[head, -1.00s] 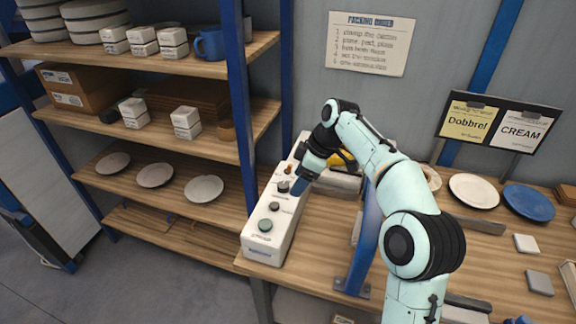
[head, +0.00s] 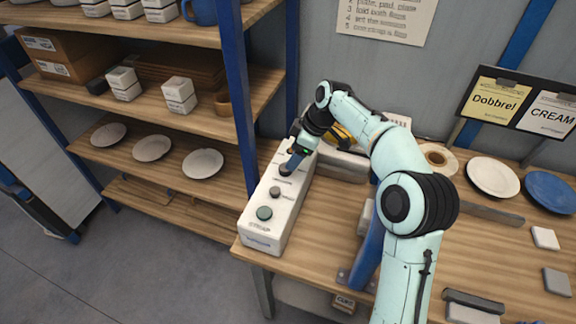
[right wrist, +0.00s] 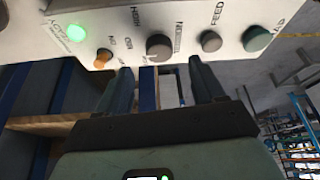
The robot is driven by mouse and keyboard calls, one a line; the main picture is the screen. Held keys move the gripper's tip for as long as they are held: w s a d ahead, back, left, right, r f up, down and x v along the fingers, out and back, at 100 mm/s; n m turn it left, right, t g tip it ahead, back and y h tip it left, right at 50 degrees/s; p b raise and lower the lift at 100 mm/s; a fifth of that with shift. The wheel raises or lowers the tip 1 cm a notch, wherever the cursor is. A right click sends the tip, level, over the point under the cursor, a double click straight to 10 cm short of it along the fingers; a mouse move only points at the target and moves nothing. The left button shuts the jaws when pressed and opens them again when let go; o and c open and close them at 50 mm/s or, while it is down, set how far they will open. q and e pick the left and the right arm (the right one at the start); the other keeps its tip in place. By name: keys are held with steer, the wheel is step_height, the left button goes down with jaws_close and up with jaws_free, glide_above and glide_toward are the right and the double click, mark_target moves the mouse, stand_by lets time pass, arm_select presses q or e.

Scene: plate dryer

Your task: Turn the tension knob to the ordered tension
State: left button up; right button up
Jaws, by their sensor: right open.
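A white control box (head: 262,228) stands at the left end of the wooden bench. Its grey round tension knob (right wrist: 159,47) shows in the right wrist view, with HIGH, MED and partly hidden lettering around it; its pointer setting is too small to tell. My right gripper (right wrist: 161,76) is open and empty, its two fingers spread just short of the knob on either side, apparently not touching it. In the head view my right gripper (head: 290,163) covers part of the box top around the knob. My left gripper is out of view.
Beside the tension knob are an orange switch (right wrist: 103,57), a grey feed knob (right wrist: 210,41) and a green button (right wrist: 257,39). A green lamp (right wrist: 75,33) is lit. A blue shelf post (head: 240,100) stands close left of the box. Plates and signs are at right.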

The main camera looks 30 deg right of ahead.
mark_target(285, 170)
steer(key=x, duration=0.6)
steer(key=shift+w+r, duration=0.1)
steer(key=c, duration=1)
